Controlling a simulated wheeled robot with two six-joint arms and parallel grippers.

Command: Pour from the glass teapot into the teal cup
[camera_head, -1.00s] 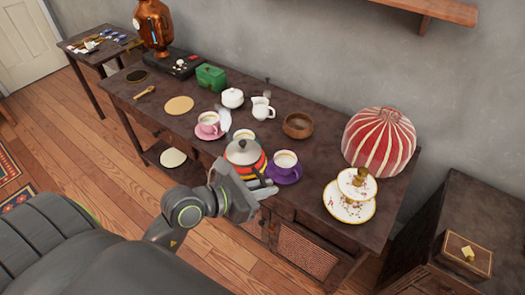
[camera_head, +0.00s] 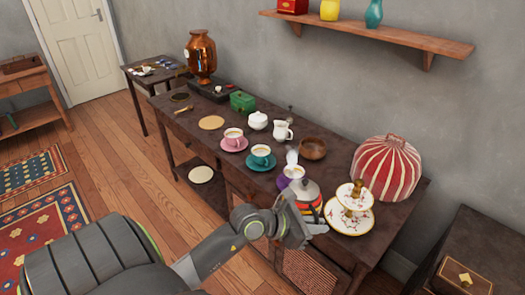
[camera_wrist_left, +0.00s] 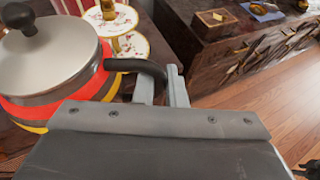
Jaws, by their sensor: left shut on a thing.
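A pot with a grey lid and red, orange and yellow bands (camera_head: 309,196) is at the table's front edge, just right of the purple cup; it looks upright, not like clear glass. My left gripper (camera_head: 298,225) is shut on its black handle (camera_wrist_left: 140,66); the gripper (camera_wrist_left: 160,85) also shows in the left wrist view. I cannot tell whether the pot touches the table. The teal cup (camera_head: 261,158) stands left of the purple cup on its saucer, holding pale brown liquid. The purple cup (camera_head: 288,181) is partly hidden by the pot. My right gripper is not in view.
The pink cup (camera_head: 233,138) is left of the teal one. A white creamer (camera_head: 282,131), sugar bowl (camera_head: 257,120) and wooden bowl (camera_head: 312,148) stand behind. A tiered stand (camera_head: 348,222) and striped cosy (camera_head: 387,168) are close right of the pot. A pale wisp hangs above the purple cup.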

